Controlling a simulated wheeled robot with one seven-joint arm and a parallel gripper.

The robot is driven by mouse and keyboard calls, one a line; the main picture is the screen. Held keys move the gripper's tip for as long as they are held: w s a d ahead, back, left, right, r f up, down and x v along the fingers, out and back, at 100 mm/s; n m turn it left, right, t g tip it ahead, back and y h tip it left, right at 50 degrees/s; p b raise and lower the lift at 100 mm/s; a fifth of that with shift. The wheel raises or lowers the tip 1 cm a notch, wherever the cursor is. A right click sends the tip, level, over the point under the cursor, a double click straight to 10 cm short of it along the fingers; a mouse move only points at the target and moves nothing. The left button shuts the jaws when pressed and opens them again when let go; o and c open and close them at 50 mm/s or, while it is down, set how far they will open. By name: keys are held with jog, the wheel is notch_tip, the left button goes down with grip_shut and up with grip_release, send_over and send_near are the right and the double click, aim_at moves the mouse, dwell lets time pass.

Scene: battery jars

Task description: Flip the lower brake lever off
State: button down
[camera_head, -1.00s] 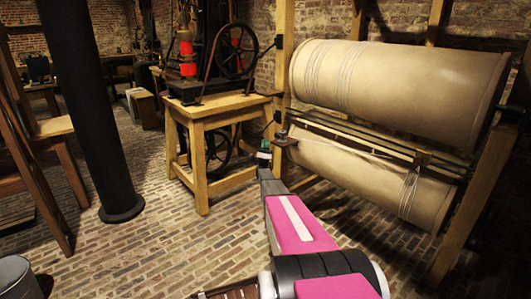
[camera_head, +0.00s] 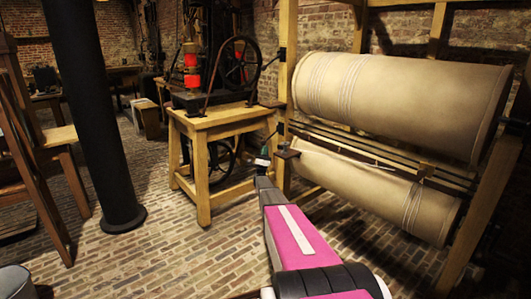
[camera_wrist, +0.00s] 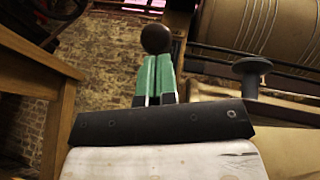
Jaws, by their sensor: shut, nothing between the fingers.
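The lower brake lever (camera_head: 272,136) is a small dark lever on the wooden post left of the lower roll, below a similar upper lever (camera_head: 277,56). My gripper (camera_head: 262,163) is beside the post, just below the lower lever. In the wrist view, my gripper (camera_wrist: 156,62) has its green fingers together with nothing between them. A dark round knob (camera_wrist: 156,38) shows right at the fingertips; it looks like the lever's end. I cannot tell whether the fingers touch it. The lever's shaft is hidden in the wrist view.
Two large cream rolls (camera_head: 400,95) hang in a wooden frame at right. A wooden table (camera_head: 222,119) with a wheeled machine stands close left of my gripper. A mushroom-shaped knob (camera_wrist: 252,70) is right of the fingers. A dark column (camera_head: 90,110) stands at left; brick floor lies open between.

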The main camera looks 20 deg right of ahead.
notch_tip(320, 180, up, 14)
jog(key=a+m+g+y, duration=0.1)
jog(key=a+m+g, duration=0.1)
jog(key=m+g, duration=0.5)
jog(key=shift+s+a+r+m+g+y, duration=0.15)
jog(key=shift+s+a+m+g+y, duration=0.25)
jog(key=shift+g, duration=1.7)
jog(key=shift+d, duration=0.15)
jog(key=d+f+v, duration=0.1)
jog(key=v, duration=1.2)
jog(key=shift+s+a+f, duration=0.25)
jog(key=shift+s+f, duration=0.05)
jog(key=shift+f, duration=0.05)
jog(key=shift+n, duration=0.3)
